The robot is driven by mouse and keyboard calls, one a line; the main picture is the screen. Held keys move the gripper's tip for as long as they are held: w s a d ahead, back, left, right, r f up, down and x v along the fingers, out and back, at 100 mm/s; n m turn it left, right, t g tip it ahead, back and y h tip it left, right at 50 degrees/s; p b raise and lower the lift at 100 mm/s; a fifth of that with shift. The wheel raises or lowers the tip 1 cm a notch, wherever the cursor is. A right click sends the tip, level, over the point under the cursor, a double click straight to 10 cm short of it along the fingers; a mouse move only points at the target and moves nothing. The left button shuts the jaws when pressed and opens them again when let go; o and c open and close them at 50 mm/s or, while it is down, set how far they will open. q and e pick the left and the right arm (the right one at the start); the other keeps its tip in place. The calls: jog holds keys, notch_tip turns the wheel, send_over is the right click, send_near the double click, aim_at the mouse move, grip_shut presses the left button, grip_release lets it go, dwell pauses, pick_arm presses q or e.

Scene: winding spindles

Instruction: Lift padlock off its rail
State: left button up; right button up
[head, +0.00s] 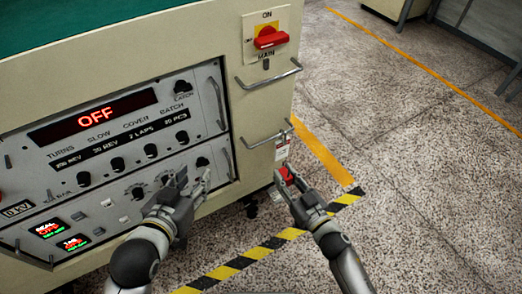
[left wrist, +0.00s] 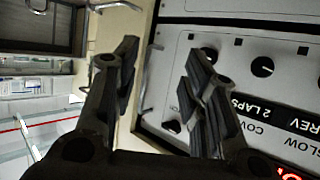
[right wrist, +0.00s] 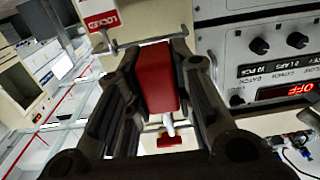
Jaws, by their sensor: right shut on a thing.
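The red padlock (right wrist: 160,85) is between the fingers of my right gripper (right wrist: 158,60), which is shut on its body. Its pale shackle (right wrist: 168,124) shows past the body in the right wrist view. In the head view the padlock (head: 287,175) is just below the lower metal rail (head: 266,141) on the cabinet's end. I cannot tell whether the shackle is still around the rail. My left gripper (head: 190,182) is open and empty in front of the control panel. Its spread fingers also show in the left wrist view (left wrist: 163,60).
A white and red tag (head: 282,150) hangs at the lower rail. An upper rail (head: 269,78) sits below the red MAIN switch (head: 270,38). The control panel (head: 110,115) has knobs and an OFF display. Floor to the right is clear, with yellow lines.

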pick_arm(q)
jog(key=shift+s+a+f+g+y+p, duration=0.15)
jog(key=shift+s+a+f+g, duration=0.1)
jog(key=shift+s+f+g, duration=0.35)
jog(key=shift+s+a+f+g+y+p, duration=0.2)
jog(key=shift+s+f+g, duration=0.25)
jog(key=shift+f, duration=0.25)
jog(key=shift+s+a+f+g+y+p, duration=0.15)
jog(key=shift+s+a+f+g, duration=0.1)
jog(key=shift+s+f+g, duration=0.3)
